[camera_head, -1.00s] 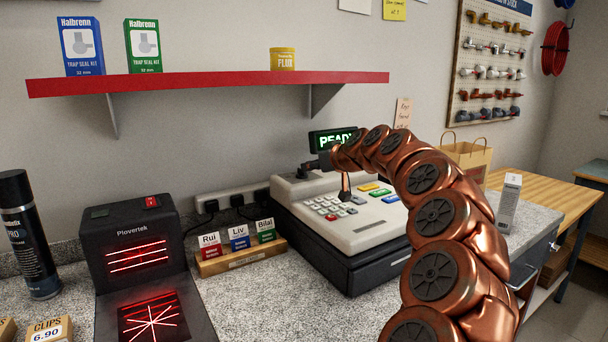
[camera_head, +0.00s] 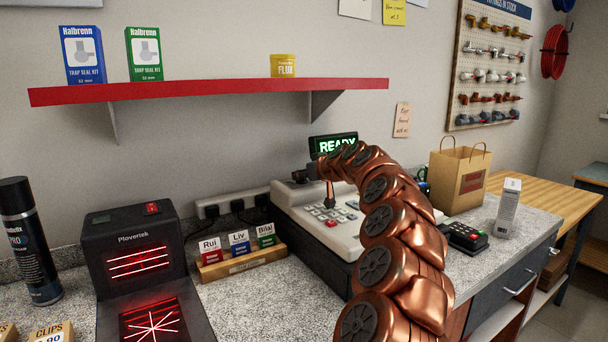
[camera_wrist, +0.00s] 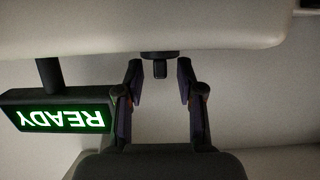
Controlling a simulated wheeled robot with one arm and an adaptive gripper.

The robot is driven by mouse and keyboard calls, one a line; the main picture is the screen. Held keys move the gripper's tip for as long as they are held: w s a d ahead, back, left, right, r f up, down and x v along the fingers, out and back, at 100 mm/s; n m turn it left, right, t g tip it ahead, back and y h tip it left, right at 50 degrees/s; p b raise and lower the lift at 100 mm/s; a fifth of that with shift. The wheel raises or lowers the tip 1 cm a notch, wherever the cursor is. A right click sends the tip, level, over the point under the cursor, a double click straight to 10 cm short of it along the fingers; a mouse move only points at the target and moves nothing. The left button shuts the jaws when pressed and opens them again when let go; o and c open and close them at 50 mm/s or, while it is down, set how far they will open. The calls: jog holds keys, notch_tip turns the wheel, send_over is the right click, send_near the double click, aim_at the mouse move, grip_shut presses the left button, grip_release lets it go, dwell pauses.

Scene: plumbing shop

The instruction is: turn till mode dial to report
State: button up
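The till (camera_head: 300,215) is a pale cash register on a dark base, on the counter. Its green READY display (camera_head: 334,145) stands at the back and shows upside down in the wrist view (camera_wrist: 62,118). My gripper (camera_head: 304,174) is at the till's upper back left, below the display. In the wrist view its two dark fingers (camera_wrist: 159,62) are open, one on each side of a small dark knob, seemingly the mode dial (camera_wrist: 160,69), on the pale till body. Gaps show on both sides of the knob. I cannot make out dial markings. The dial is not clear in the head view.
A red shelf (camera_head: 210,90) hangs above the till. A name-block holder (camera_head: 242,262) and a scanner (camera_head: 135,255) stand to the left. A card terminal (camera_head: 463,236), paper bag (camera_head: 459,178) and white box (camera_head: 507,210) are to the right. My arm arches over the keypad.

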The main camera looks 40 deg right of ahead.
jog(key=shift+c, duration=0.3)
jog(key=shift+f, duration=0.1)
grip_shut()
